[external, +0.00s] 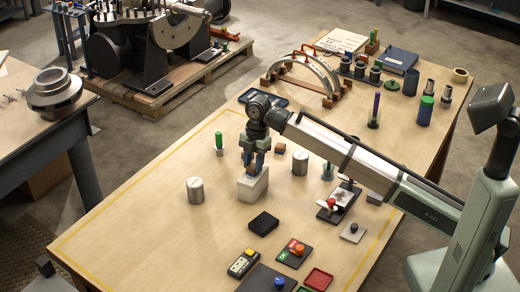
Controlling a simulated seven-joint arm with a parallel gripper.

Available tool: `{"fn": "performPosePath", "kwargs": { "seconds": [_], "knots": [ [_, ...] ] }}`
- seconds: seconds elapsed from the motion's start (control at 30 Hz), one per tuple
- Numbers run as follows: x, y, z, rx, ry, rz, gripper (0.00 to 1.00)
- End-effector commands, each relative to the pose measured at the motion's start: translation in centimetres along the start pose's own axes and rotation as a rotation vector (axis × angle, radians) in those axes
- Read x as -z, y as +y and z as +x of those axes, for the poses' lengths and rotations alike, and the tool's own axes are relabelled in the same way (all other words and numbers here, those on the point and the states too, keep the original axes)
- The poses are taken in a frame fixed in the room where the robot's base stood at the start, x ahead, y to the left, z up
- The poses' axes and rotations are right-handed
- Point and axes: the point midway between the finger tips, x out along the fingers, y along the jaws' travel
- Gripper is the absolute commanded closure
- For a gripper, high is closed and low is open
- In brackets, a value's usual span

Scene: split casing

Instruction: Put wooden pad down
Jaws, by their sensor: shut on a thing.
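My gripper (251,170) points down near the middle of the wooden table. It is shut on a small brown piece, which I take to be the wooden pad (250,168); the fingers hide most of it. Directly below is a cream block (252,187) standing on the table. The pad is at the block's top, but I cannot tell whether it touches it. A similar small brown block (279,148) lies on the table just right of and behind the gripper.
Metal cylinders stand left (195,190) and right (299,162) of the cream block. A black box (263,222) lies in front. A green-handled tool (219,144) stands behind left. The table's left front (140,240) is clear.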

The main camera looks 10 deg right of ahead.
Motion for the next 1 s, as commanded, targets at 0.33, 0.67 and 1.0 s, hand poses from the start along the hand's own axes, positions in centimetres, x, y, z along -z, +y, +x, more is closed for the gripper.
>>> {"fn": "performPosePath", "kwargs": {
  "seconds": [0.33,0.67,1.0],
  "knots": [
    [0.0,0.0,0.3,0.000,0.000,0.000,0.50],
    [0.0,0.0,0.3,0.000,0.000,0.000,0.37],
    [0.0,0.1,-2.8,-0.002,0.000,0.000,0.37]
  ]
}}
